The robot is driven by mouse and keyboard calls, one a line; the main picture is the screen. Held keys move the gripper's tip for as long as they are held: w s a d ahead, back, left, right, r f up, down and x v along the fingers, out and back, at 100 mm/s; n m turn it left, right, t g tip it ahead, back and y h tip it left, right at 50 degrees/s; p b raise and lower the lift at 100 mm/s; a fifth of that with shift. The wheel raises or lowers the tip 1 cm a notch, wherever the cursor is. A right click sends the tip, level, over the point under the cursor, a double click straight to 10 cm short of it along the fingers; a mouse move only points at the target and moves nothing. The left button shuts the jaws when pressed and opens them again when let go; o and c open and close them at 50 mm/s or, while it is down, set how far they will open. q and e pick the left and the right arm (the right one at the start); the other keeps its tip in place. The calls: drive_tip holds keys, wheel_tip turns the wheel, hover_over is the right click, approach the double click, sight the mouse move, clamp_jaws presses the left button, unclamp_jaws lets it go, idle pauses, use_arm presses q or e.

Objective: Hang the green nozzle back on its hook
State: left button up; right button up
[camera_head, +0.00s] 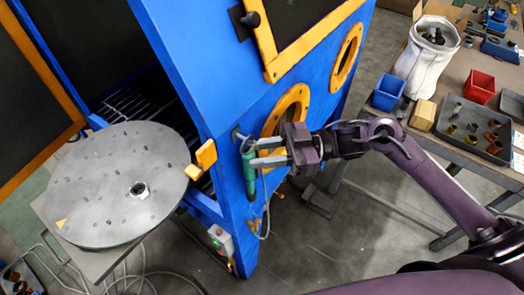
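The green nozzle (250,175) hangs roughly upright against the front of the blue cabinet, its thin hose looping below it. A small grey hook (238,134) sticks out of the blue panel just above and left of the nozzle's top. Whether the nozzle rests on the hook cannot be made out. My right gripper (257,153) reaches in from the right with its two fingers apart at the nozzle's upper part. The lower finger crosses in front of it. Whether they press on the nozzle is not clear. My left gripper is not in view.
The blue cabinet (200,60) has orange-rimmed round ports and an open door side. A grey round turntable (110,200) stands at left. A workbench (465,60) at right carries bins, a white bucket and a parts tray. The floor between is mostly clear.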

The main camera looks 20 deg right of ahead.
drive_tip(key=o, duration=0.4)
drive_tip(key=shift+c, duration=0.2)
drive_tip(key=shift+f, duration=0.1)
drive_tip(key=d+b, duration=0.2)
drive_tip(key=d, duration=0.5)
drive_tip(key=shift+s+d+b, duration=0.4)
